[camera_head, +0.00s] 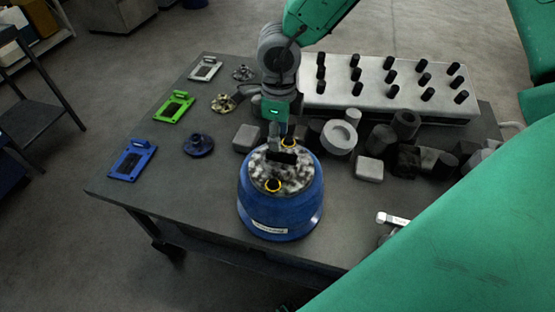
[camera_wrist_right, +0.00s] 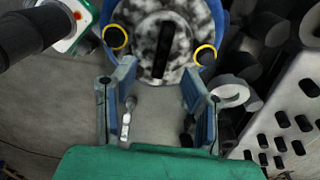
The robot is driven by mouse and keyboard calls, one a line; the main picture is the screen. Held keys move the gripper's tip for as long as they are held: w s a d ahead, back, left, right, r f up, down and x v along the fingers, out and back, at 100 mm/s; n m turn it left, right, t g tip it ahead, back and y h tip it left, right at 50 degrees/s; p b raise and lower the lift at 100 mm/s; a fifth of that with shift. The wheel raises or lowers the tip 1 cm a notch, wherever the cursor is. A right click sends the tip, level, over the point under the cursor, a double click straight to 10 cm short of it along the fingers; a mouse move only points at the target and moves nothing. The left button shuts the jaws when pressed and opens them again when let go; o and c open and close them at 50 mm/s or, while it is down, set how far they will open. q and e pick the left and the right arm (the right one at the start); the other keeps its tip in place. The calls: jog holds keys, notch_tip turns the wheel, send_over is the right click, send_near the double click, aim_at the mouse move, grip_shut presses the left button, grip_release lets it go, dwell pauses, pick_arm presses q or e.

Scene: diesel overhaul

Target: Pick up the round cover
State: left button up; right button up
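The round cover (camera_head: 262,172) is a mottled grey-and-black disc on top of a blue drum (camera_head: 262,212). It has a black bar (camera_head: 281,157) in its middle and a yellow ring on either side. The cover also fills the top middle of the right wrist view (camera_wrist_right: 145,62), with its bar and both rings showing. My right gripper (camera_head: 275,138) comes down from above, close to the cover's far part. In the right wrist view its two fingers (camera_wrist_right: 158,75) are spread wide with nothing held between them. I cannot tell if they touch the cover. My left gripper is not in view.
The drum stands near the front edge of a dark table (camera_head: 195,200). A grey block with black pegs (camera_head: 340,95) is at the back right, several metal parts (camera_head: 369,169) before it. Blue, green (camera_head: 165,112) and white plates lie left. A white-handled tool (camera_head: 393,219) lies right.

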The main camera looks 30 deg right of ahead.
aim_at(283, 153)
jog(key=shift+w+d+f, duration=0.2)
jog(key=shift+d+f, duration=0.05)
jog(key=shift+f, duration=0.4)
jog(key=shift+w+d+f, duration=0.15)
jog(key=shift+d+f, duration=0.05)
jog(key=shift+f, duration=0.4)
jog(key=shift+d+f, duration=0.2)
jog(key=shift+f, duration=0.05)
jog(key=f, duration=0.4)
jog(key=shift+s+f, duration=0.1)
jog(key=shift+s, duration=0.3)
jog(key=shift+w+a+f, duration=0.1)
jog(key=shift+a+f, duration=0.1)
jog(key=shift+a, duration=0.35)
jog(key=shift+d, duration=0.15)
grip_shut()
jog(key=shift+d, duration=0.35)
